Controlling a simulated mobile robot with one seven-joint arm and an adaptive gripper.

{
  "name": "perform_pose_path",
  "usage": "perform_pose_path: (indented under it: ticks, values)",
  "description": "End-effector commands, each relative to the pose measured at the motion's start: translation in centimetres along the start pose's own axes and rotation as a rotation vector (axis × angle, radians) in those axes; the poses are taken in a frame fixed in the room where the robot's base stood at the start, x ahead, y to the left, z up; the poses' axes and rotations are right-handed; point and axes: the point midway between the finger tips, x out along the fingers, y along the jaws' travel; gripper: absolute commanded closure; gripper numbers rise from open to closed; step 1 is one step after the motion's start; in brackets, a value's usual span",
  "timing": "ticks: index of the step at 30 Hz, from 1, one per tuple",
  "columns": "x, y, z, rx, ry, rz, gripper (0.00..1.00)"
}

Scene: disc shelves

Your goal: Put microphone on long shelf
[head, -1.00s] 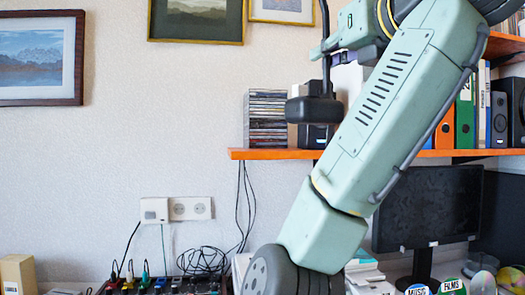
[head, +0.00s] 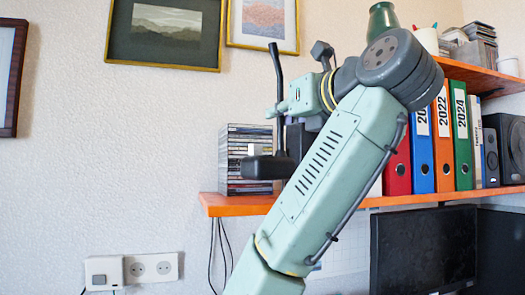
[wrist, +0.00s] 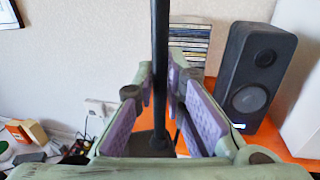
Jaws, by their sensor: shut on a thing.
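The microphone is a dark thin stand (head: 278,90) with a thick dark base (head: 270,168). My gripper (head: 290,108) is shut on its rod, which stands nearly upright. In the wrist view the rod (wrist: 160,50) passes between the purple finger pads of my gripper (wrist: 163,95), with the base (wrist: 150,144) below. The long shelf (head: 236,206) is an orange board on the wall; it also shows in the wrist view (wrist: 285,135). In the head view the base appears above the shelf's left part, in front of the discs; its distance from the board is unclear.
A stack of discs (head: 248,150) stands at the shelf's left end. A dark speaker (wrist: 254,75) stands close right of my gripper. Several binders (head: 442,140) and another speaker fill the right part. A higher shelf (head: 480,76) and a monitor (head: 425,248) are at right.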

Motion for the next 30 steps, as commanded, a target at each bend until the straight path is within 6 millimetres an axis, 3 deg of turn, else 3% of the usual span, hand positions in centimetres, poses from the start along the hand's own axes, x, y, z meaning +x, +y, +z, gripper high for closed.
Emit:
perform_pose_path:
  ticks: [2, 7, 12, 16, 25, 30]
  values:
    - [1.2, -0.3, 1.1, 0.002, -0.001, 0.002, 1.00]
    - [3.4, -1.1, 0.5, 0.001, 0.003, 0.000, 1.00]
    - [7.8, -2.6, -0.4, 0.001, 0.005, 0.001, 1.00]
    - [10.2, -3.5, -0.7, -0.001, 0.003, 0.001, 1.00]
    - [13.0, -4.5, -0.9, 0.000, 0.002, 0.001, 1.00]
    - [12.9, -4.5, -3.7, 0.000, 0.000, -0.001, 1.00]
